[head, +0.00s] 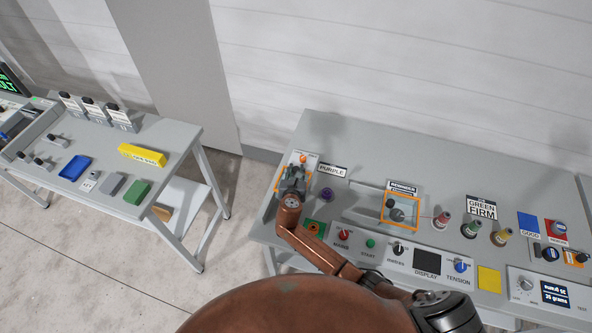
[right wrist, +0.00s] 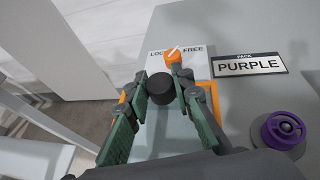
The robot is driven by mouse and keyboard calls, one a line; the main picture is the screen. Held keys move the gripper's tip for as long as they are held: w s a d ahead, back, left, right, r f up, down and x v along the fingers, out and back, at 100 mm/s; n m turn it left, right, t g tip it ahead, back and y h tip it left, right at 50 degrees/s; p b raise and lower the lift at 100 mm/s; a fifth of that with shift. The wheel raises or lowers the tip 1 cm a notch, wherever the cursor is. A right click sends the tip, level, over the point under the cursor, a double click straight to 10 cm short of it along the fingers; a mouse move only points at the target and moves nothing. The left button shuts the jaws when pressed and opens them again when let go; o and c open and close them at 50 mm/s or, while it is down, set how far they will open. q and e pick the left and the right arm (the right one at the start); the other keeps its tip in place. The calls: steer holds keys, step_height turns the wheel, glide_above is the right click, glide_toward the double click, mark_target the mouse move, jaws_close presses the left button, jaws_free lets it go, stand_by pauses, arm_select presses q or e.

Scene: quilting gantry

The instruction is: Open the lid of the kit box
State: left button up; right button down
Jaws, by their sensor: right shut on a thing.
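My right gripper (head: 295,174) is at the left end of the right table, and its fingers show in the right wrist view (right wrist: 161,88). It is shut on a round black knob (right wrist: 160,93) that stands on a pale, orange-edged panel (right wrist: 128,102). I take this panel for the kit box lid; it looks flat, though the fingers hide much of it. Just beyond the knob is an orange latch (right wrist: 173,56) with a white pointer, between the words LOCK and FREE. The pointer leans toward FREE. My left gripper is not in view.
A PURPLE sign (head: 332,170) and a purple spool (head: 327,194) stand just right of the gripper. A clear orange-framed box (head: 400,211), more spools and a control panel (head: 406,256) lie further right. A floor gap separates the left table (head: 140,190).

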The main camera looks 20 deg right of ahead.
steer(key=s+a+p, duration=0.1)
steer(key=s+p, duration=0.1)
steer(key=s+a+p, duration=0.2)
steer(key=s, duration=0.1)
steer(key=s+a+p, duration=0.2)
steer(key=shift+s+r, duration=0.15)
steer(key=shift+s, duration=0.2)
steer(key=shift+s+a, duration=0.3)
steer(key=shift+s, duration=0.1)
steer(key=c, duration=1.7)
jaws_free()
steer(key=shift+o, duration=0.2)
